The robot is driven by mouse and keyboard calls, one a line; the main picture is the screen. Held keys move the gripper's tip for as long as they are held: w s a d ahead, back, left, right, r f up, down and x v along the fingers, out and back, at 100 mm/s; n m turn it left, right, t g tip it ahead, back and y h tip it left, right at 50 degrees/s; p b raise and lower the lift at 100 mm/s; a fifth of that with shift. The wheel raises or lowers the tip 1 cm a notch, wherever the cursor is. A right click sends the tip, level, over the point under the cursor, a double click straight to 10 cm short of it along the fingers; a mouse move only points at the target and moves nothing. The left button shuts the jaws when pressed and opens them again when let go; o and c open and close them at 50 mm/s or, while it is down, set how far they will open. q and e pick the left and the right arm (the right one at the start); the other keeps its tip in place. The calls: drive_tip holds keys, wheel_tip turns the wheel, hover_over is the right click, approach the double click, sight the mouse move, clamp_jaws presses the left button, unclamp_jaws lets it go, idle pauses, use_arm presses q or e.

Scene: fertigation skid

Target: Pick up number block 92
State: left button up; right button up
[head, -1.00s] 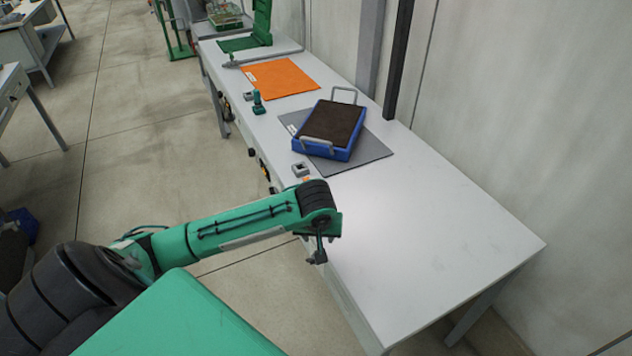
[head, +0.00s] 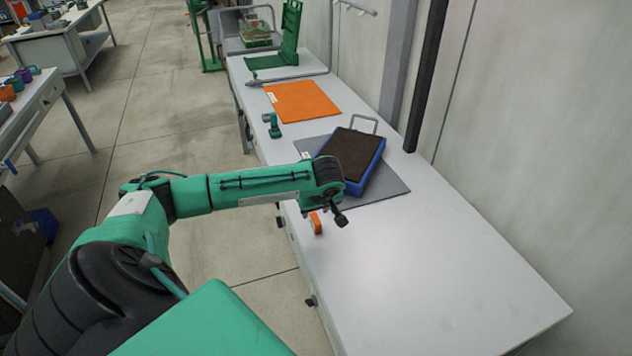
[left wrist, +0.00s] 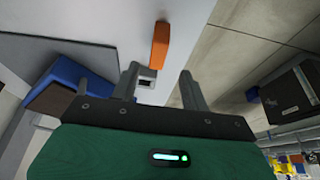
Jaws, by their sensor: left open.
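My left gripper (head: 341,219) is over the near part of the white bench, at the end of the green arm. In the left wrist view its two fingers (left wrist: 160,73) are apart, with nothing held between them. A small grey-white block with a dark face (left wrist: 147,83) shows just beyond the left finger, partly hidden by the gripper. It is hidden behind my arm in the head view. An orange piece (head: 315,222) stands near the bench edge, left of the gripper. It also shows in the left wrist view (left wrist: 160,45). No number is readable on either.
A blue tray with a dark brown fill (head: 353,155) sits on a grey mat (head: 398,187). An orange mat (head: 303,101), a green tool (head: 274,128) and a green stand (head: 290,35) are farther back. The white bench's near right part (head: 450,270) is clear.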

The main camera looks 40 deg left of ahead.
sight(315, 217)
use_arm(q)
drive_tip(key=shift+a+f, duration=0.2)
drive_tip(key=shift+f, duration=0.3)
drive_tip(key=shift+w+a+f, duration=0.1)
drive_tip(key=shift+w+f, duration=0.05)
drive_tip(key=shift+f, duration=0.2)
drive_tip(key=p+x, duration=0.1)
drive_tip(key=x, duration=0.3)
drive_tip(key=shift+w+f, duration=0.1)
drive_tip(key=shift+w, duration=0.1)
use_arm(e)
drive_tip(key=shift+w+a+r, duration=0.1)
drive_tip(key=shift+w+r, duration=0.6)
drive_tip(key=shift+w, duration=0.1)
use_arm(q)
drive_tip(key=shift+c, duration=0.3)
clamp_jaws()
use_arm(e)
drive_tip(key=shift+s+a, duration=0.1)
drive_tip(key=shift+a, duration=0.05)
